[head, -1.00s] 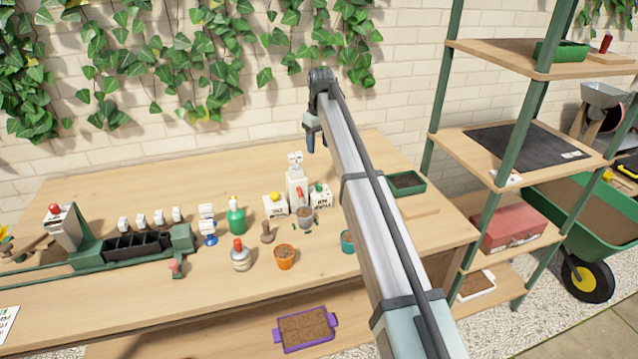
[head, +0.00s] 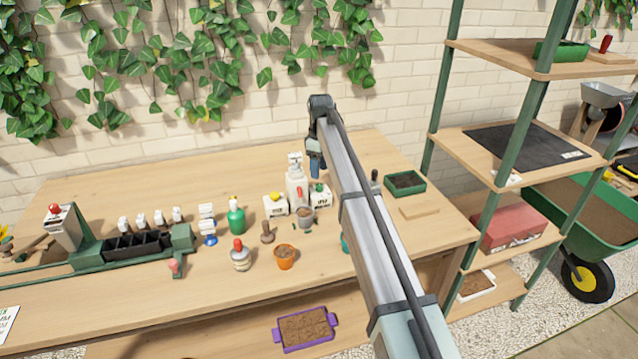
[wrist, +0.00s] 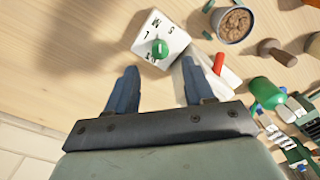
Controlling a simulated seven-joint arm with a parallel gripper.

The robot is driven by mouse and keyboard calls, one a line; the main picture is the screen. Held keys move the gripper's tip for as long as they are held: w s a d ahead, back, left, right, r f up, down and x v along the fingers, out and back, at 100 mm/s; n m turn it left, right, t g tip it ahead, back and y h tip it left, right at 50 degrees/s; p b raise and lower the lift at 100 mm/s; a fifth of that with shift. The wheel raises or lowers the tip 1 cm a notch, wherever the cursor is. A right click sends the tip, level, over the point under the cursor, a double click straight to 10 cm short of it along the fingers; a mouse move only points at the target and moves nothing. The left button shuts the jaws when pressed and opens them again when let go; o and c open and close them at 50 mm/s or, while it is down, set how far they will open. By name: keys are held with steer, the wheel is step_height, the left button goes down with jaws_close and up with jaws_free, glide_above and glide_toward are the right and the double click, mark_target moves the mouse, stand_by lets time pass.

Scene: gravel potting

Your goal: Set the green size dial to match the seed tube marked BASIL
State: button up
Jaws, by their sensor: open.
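The green dial (wrist: 160,49) sits on top of a white box (wrist: 178,40) marked with letters, among them S, M and L. Its exact pointing is too small to tell. In the head view the green dial (head: 319,188) is at the back middle of the bench. My gripper (wrist: 158,72) is open and empty, its two blue fingers apart, with the dial between and beyond their tips. In the head view my gripper (head: 315,172) hangs just above and behind the box. Several small white-labelled pieces (head: 158,217) stand at the left; no BASIL marking is readable.
A similar white box with a yellow dial (head: 275,197) stands left of the green one. A white bottle (head: 296,185) and a gravel-filled cup (head: 305,214) with a red-handled tool crowd close by. A green tray (head: 405,184) lies right of my arm.

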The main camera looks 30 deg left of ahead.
mark_target(319, 185)
steer(key=shift+s+f, duration=0.1)
steer(key=shift+f, duration=3)
jaws_close()
